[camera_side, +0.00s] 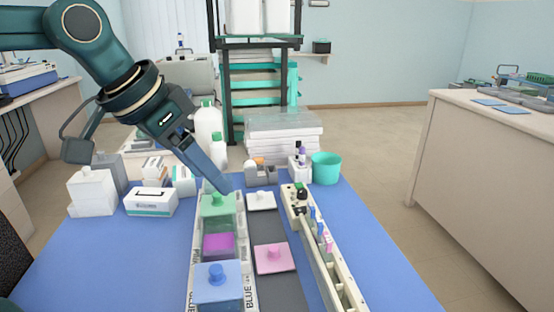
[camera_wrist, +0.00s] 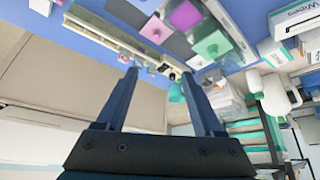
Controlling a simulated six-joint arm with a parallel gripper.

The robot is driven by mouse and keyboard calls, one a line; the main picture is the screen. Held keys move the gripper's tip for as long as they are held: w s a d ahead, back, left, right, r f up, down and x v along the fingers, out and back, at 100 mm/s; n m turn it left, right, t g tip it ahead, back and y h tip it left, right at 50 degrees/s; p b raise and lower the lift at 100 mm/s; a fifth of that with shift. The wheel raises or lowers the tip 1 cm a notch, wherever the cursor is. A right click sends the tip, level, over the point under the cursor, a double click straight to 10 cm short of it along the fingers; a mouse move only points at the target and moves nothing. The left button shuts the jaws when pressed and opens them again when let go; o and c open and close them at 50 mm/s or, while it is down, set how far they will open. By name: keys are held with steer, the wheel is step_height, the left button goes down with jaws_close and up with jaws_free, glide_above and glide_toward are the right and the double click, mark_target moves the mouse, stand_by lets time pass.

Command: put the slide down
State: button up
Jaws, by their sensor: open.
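My gripper (camera_side: 226,187) is above the far end of the staining row, close to the green-lidded jar (camera_side: 217,205). In the wrist view my gripper (camera_wrist: 160,74) has its two fingers wide apart with nothing between them. I cannot make out a slide in either view. The jar with purple contents (camera_side: 218,244) is uncovered, between the green-lidded jar and the blue-lidded jar (camera_side: 218,282). A pink lid (camera_side: 273,258) and a white lid (camera_side: 262,200) lie on the dark strip (camera_side: 276,290) to the right.
A long cream rack (camera_side: 327,262) with small bottles runs along the right. A teal cup (camera_side: 326,167), white boxes (camera_side: 150,202) and white bottles (camera_side: 208,125) stand at the back and left. The blue mat (camera_side: 375,255) is clear at the far right.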

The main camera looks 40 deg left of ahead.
steer(key=s+a+f+n, duration=0.1)
steer(key=s+a+f, duration=0.1)
steer(key=s, duration=0.4)
steer(key=s+a+f+n+y, duration=0.1)
steer(key=s+a+f, duration=0.1)
steer(key=s+f, duration=0.3)
steer(key=shift+s, duration=0.75)
steer(key=shift+a, duration=0.1)
steer(key=c, duration=0.3)
steer(key=shift+c, duration=0.2)
